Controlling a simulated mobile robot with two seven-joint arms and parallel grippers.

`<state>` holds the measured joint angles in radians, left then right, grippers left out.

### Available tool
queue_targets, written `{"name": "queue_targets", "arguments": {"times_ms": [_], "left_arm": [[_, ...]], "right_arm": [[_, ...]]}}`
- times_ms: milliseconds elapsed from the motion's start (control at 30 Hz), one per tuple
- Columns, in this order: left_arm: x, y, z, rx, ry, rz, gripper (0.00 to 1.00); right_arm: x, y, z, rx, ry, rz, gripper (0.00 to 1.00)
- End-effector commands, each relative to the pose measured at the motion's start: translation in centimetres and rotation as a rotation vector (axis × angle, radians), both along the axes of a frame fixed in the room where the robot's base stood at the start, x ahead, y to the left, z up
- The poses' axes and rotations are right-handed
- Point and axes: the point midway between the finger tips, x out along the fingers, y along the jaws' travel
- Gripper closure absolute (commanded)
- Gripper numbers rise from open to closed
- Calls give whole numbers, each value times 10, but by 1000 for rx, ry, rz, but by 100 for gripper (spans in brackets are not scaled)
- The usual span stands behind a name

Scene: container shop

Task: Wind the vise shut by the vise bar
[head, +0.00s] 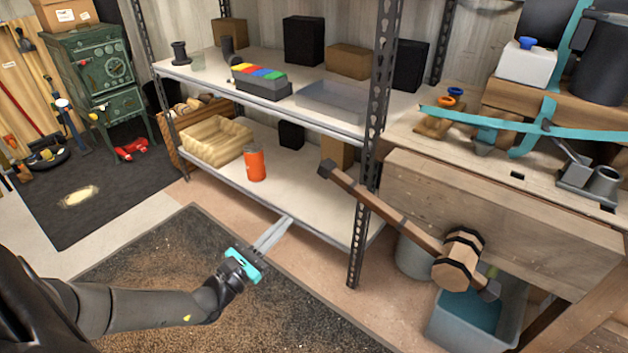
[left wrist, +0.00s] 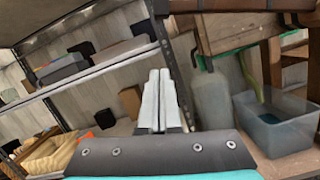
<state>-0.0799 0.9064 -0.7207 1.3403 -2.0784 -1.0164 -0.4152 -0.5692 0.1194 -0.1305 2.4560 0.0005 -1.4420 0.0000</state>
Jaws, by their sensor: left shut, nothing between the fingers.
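The vise bar (head: 390,213) is a long brown rod with dark ends. It slants from upper left to lower right in the head view, through a wooden hub (head: 457,262) with dark bands. The hub stands out from a thick wooden board (head: 500,208) on the workbench front. I cannot tell how wide the vise gap is. My left gripper (head: 284,226) is shut and empty, apart from the bar, lower and left of it. Its pale fingers point away in the left wrist view (left wrist: 158,90). My right gripper is not in view.
A metal shelf (head: 250,165) with boxes and an orange canister (head: 255,165) stands beyond my left gripper. Its dark upright post (head: 375,130) rises close by the bar's upper end. A grey-blue bin (head: 460,325) sits under the bench. The mat (head: 190,255) is clear.

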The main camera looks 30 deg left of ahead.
Motion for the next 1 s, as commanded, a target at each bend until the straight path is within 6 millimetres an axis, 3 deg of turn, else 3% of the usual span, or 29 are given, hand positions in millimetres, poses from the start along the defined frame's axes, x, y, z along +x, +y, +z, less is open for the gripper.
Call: {"name": "queue_targets", "arguments": {"times_ms": [167,833,1000], "left_arm": [[11,-1,7,39,-23,-15,100],[98,-14,27,33,-19,-13,100],[96,-19,44,31,-15,-15,100]], "right_arm": [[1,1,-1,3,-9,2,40],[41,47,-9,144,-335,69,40],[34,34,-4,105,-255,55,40]]}}
